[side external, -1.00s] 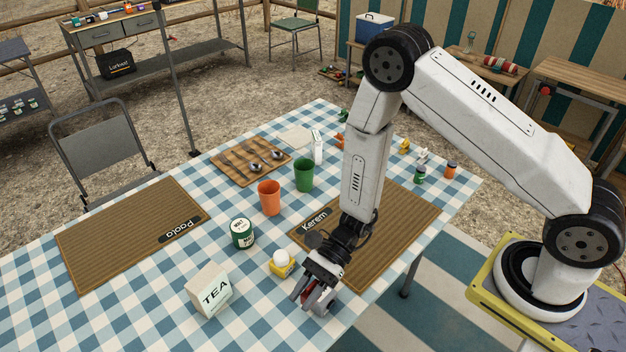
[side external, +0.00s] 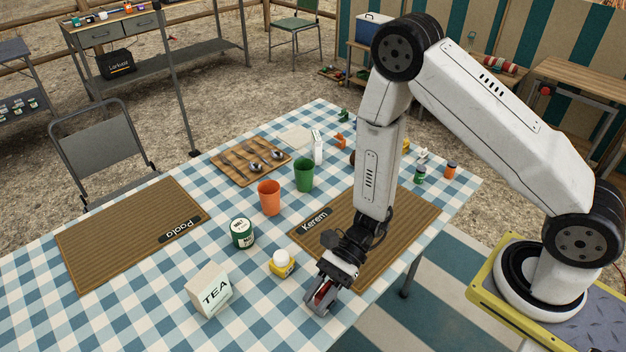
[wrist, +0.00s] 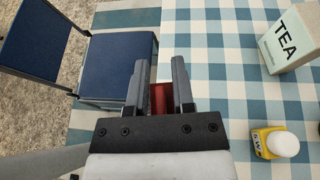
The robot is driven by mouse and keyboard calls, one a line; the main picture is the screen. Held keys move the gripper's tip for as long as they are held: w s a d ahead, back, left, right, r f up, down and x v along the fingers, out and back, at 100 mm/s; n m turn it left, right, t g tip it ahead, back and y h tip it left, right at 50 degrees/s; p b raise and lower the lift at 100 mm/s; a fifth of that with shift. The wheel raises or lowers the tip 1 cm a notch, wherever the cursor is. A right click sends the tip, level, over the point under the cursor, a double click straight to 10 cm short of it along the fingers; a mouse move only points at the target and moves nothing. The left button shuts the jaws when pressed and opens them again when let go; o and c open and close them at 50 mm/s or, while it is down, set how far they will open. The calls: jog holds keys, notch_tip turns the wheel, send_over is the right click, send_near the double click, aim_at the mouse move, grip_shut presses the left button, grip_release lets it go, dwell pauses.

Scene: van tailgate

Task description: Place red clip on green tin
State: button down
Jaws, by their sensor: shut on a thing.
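The red clip (side external: 322,292) is between the fingers of my gripper (side external: 316,301), near the front edge of the checked table in the side view. My gripper is shut on it. In the wrist view, the red clip (wrist: 160,98) shows between the two grey fingers, partly hidden by them and the gripper body. I cannot tell whether the clip still touches the cloth. The green tin (side external: 242,233), with a white label, stands upright left of and behind my gripper, beyond the yellow egg cup. The wrist view does not show the tin.
The yellow cup with a white egg (side external: 282,264) stands between my gripper and the tin. A TEA box (side external: 209,290) stands to the left. An orange cup (side external: 269,198) and green cup (side external: 304,174) stand behind the tin. The Kerem placemat (side external: 400,225) lies under my arm.

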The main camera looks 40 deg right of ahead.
jog(key=shift+w, duration=0.1)
jog(key=w+d+r+m+t+h, duration=0.1)
jog(key=w+r+m+t, duration=0.1)
jog(key=w, duration=0.5)
jog(key=w+d+r+m+t+h, duration=0.1)
jog(key=w+d+r+m+t, duration=0.1)
jog(key=w+r+m+t, duration=0.1)
jog(key=w+d+r+m+t+h, duration=0.2)
jog(key=w+m+t, duration=0.3)
jog(key=w, duration=0.5)
jog(key=shift+w+d+r+t, duration=0.15)
jog(key=shift+w+d+t, duration=0.15)
jog(key=shift+t, duration=0.1)
jog(key=shift+w, duration=0.1)
jog(key=w+a+f, duration=0.1)
jog(key=w+f, duration=0.1)
jog(key=w, duration=0.2)
jog(key=w+a+f, duration=0.1)
jog(key=w+f, duration=0.2)
jog(key=w, duration=0.1)
jog(key=w+a+f, duration=0.1)
jog(key=w+f, duration=0.2)
jog(key=w, duration=0.1)
jog(key=shift+f, duration=0.25)
jog(key=shift+w+a+f, duration=0.15)
jog(key=shift+w+f, duration=0.3)
jog(key=shift+f, duration=0.1)
